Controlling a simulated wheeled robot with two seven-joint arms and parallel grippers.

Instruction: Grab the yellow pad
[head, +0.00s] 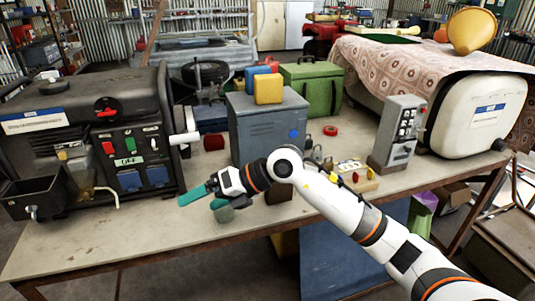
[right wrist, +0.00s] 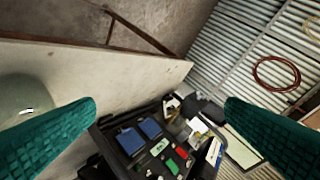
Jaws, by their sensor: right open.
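The yellow pad (head: 268,89) is a small yellow block standing on top of the blue-grey metal box at mid-table in the head view. It does not show in the right wrist view. My right gripper (head: 192,196) is over the front part of the table, in front of and left of the metal box, lower than the pad and well apart from it. In the right wrist view its teal fingers (right wrist: 160,106) are spread wide with nothing between them. My left gripper is not in view.
The blue-grey box (head: 262,133) also carries other coloured blocks. A dark generator (head: 85,130) stands at left, a green case (head: 312,90) behind, and a grey switch box (head: 398,132) at right. The table's front left is bare.

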